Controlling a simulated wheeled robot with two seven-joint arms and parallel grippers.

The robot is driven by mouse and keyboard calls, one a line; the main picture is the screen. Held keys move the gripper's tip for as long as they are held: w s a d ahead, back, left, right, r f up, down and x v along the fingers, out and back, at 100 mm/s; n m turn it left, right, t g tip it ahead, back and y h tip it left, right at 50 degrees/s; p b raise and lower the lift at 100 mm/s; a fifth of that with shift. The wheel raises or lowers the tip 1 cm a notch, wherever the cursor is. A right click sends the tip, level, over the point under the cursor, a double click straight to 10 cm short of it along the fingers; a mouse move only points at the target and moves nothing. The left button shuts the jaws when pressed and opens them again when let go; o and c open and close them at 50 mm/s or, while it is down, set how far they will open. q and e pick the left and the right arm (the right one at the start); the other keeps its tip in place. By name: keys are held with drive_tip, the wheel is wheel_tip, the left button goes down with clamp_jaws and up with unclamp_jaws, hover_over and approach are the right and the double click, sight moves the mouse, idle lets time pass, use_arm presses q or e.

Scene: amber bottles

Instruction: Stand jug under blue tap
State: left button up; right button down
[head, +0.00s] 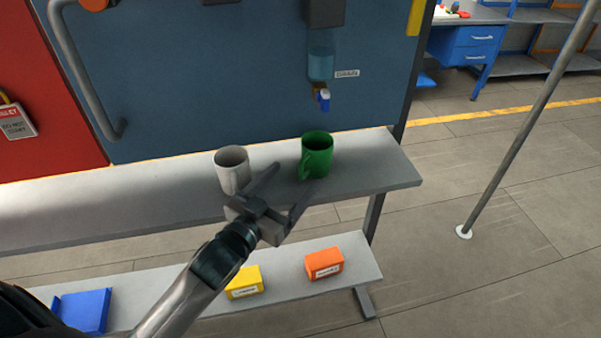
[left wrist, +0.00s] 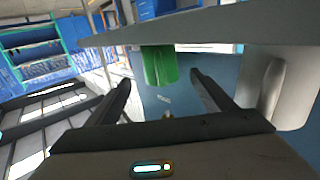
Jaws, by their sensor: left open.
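The blue tap (head: 323,99) sticks out of the blue panel, below a bluish container (head: 321,63). A green jug-like mug (head: 319,150) stands upright on the grey shelf below the tap, its handle toward me. A white mug (head: 231,163) stands to its left. I cannot tell which one the task calls the jug. My left gripper (head: 289,180) is open and empty, in front of the green mug and right of the white one. In the left wrist view, which looks upside down, the green mug (left wrist: 160,66) shows beyond and between the open fingers (left wrist: 160,80). My right gripper is not in view.
The shelf (head: 385,172) is clear right of the green mug. A lower shelf (head: 290,290) holds a yellow box (head: 245,282), an orange box (head: 324,263) and a blue bin (head: 83,311). A grey pole (head: 525,125) stands at the right.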

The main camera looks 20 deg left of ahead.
use_arm(q)
drive_tip(key=shift+s+a, duration=0.2)
drive_tip(key=shift+s, duration=0.5)
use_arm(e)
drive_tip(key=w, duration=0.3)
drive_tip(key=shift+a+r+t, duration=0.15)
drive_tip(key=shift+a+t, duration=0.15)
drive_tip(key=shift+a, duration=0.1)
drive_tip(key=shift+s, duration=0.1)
